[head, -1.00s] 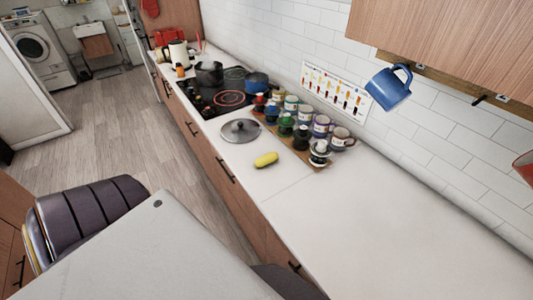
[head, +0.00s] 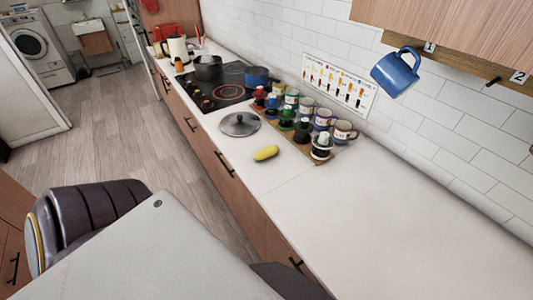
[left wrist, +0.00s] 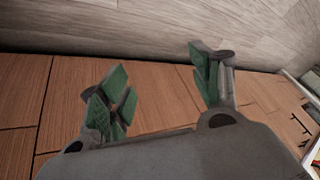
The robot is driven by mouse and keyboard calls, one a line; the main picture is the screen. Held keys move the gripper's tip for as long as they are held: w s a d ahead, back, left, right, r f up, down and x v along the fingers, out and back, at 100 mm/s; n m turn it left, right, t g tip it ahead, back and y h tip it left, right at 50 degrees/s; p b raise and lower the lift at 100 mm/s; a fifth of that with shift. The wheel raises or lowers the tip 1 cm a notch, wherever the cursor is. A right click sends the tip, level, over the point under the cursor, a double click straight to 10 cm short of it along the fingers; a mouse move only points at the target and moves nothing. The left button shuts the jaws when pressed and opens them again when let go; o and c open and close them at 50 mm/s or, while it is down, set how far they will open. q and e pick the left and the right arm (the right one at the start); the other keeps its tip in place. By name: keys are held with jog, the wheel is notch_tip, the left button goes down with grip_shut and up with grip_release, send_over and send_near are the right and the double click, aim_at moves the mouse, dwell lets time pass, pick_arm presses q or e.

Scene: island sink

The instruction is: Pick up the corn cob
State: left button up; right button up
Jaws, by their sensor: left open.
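The corn cob (head: 266,153) is small and yellow. It lies on the white counter in the head view, just in front of the pot lid and left of the mug tray. My left gripper (left wrist: 160,95) shows only in the left wrist view. Its two green-padded fingers are apart with nothing between them. Wooden cabinet fronts (left wrist: 60,95) and the floor are behind it, and the corn cob is not in that view. My right gripper is in neither view.
A pot lid (head: 240,124) lies beside the cob. A wooden tray (head: 318,161) of mugs and bottles stands close behind. A stove (head: 215,92) with pots is farther along. A blue mug (head: 396,71) hangs above. The near counter (head: 400,230) is clear.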

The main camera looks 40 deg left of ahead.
pick_arm(q)
jog(key=w+a+r+n+t, duration=0.2)
jog(key=w+r+n+t, duration=0.15)
jog(key=w+r, duration=0.75)
jog(key=w+a+r+n+t, duration=0.2)
jog(key=w+r+n, duration=0.3)
jog(key=w+r, duration=0.6)
jog(key=w+d+r+n+t+h, duration=0.1)
jog(key=w+d+r+n+h, duration=0.1)
jog(key=d+r+n, duration=0.2)
jog(key=w+d+r+n+t+h, duration=0.1)
jog(key=w+d+r+n+h, duration=0.1)
jog(key=r, duration=0.8)
jog(key=w+d+r+n+t+h, duration=0.1)
jog(key=w+d+r+n+h, duration=0.1)
jog(key=d+r+n, duration=0.4)
jog(key=shift+w+d+r+n+t+h+b, duration=0.3)
jog(key=shift+w+d+r+b, duration=0.1)
jog(key=shift+w+d+r, duration=0.5)
jog(key=shift+s+d+r+n, duration=0.15)
jog(key=shift+d+r+n, duration=0.25)
jog(key=shift+n, duration=0.35)
jog(key=shift+d+n+h, duration=0.5)
jog(key=shift+n, duration=0.3)
jog(key=n, duration=0.2)
jog(key=shift+s+d+n, duration=0.15)
jog(key=shift+d+n, duration=0.15)
jog(key=shift+d, duration=0.05)
jog(key=shift+n+h, duration=0.3)
jog(key=shift+n, duration=0.6)
